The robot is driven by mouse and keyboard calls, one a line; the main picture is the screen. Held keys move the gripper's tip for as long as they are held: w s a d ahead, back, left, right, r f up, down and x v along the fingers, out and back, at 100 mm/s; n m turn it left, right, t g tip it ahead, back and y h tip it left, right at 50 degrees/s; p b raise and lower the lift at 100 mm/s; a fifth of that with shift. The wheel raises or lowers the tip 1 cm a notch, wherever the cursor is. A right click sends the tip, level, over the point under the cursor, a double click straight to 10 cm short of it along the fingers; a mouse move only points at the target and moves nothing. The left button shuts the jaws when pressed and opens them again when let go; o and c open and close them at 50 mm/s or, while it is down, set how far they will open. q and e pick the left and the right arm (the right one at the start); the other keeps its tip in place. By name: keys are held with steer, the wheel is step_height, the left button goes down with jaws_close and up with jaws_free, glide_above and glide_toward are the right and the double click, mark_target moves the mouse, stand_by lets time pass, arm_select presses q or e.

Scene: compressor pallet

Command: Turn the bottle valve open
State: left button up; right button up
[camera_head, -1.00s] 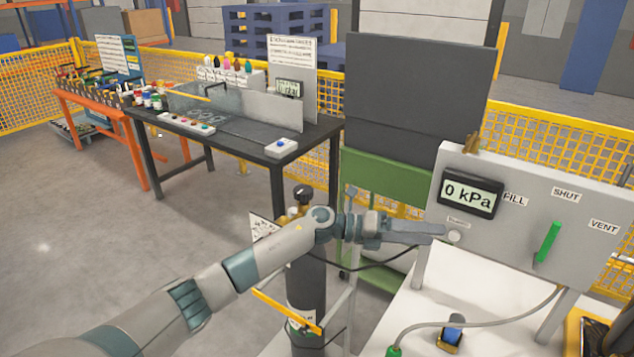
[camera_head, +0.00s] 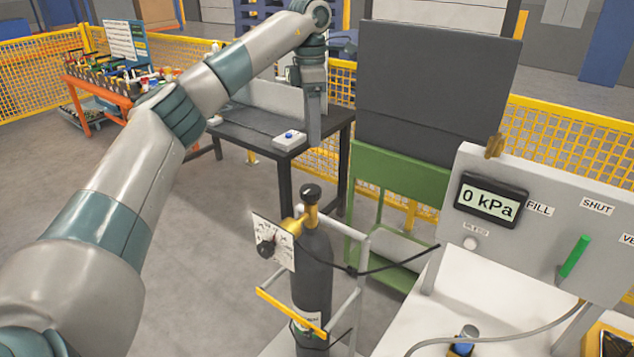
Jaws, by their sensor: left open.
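A dark gas bottle (camera_head: 313,275) stands upright in a grey trolley frame with a yellow bar. Its valve has a black round knob (camera_head: 311,192) on top of a brass body (camera_head: 308,218). A white plate with a black dial (camera_head: 267,247) sits at the valve's left. My left gripper (camera_head: 314,138) points down above the knob, apart from it. Its fingers are seen edge-on, so the gap between them is hard to see. My right gripper is not in view.
A grey panel (camera_head: 460,215) at the right has a display reading 0 kPa (camera_head: 490,200) and a green lever (camera_head: 574,257). A black hose runs from the valve toward the panel. A dark workbench (camera_head: 245,127) and green cart (camera_head: 400,170) stand behind.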

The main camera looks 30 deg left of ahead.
arm_select(q)
steer(key=shift+s+a+r, duration=0.15)
steer(key=shift+a+r, duration=0.15)
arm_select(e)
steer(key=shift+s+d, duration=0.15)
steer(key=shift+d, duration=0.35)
arm_select(q)
steer(key=shift+f, duration=0.1)
steer(key=p, duration=0.6)
glide_toward(310, 189)
step_height(310, 189, down, 8)
steer(key=shift+d+r, duration=0.1)
steer(key=shift+r, duration=0.05)
steer(key=shift+f, duration=0.5)
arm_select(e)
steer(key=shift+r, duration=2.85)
arm_select(q)
steer(key=c, duration=1)
